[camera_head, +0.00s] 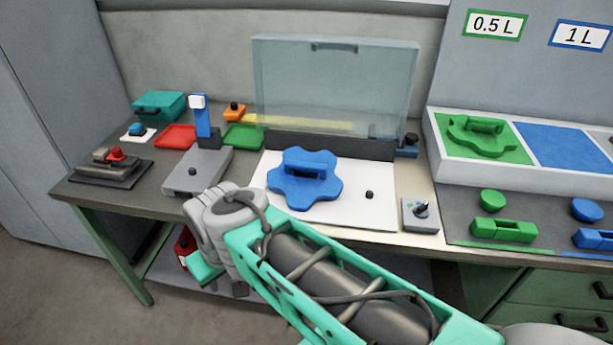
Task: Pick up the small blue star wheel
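A blue star wheel (304,187) with rounded lobes and a raised bar handle lies flat on the white plate (349,207) in the middle of the bench. It is the only blue star wheel I see, and nothing covers it. My arm reaches up from the lower right, and its grey wrist is in front of the bench edge, left of and nearer than the wheel. Part of my gripper (203,268) shows as a teal piece below the wrist, apart from the wheel. Its fingers are mostly hidden, so I cannot tell whether it is open.
A clear raised cover (335,85) stands behind the plate. A black peg (369,195) and a grey control box (420,213) are to the right. A grey device with a blue post (202,118) is left. A green star wheel (482,136) lies in the right-hand tray (448,172).

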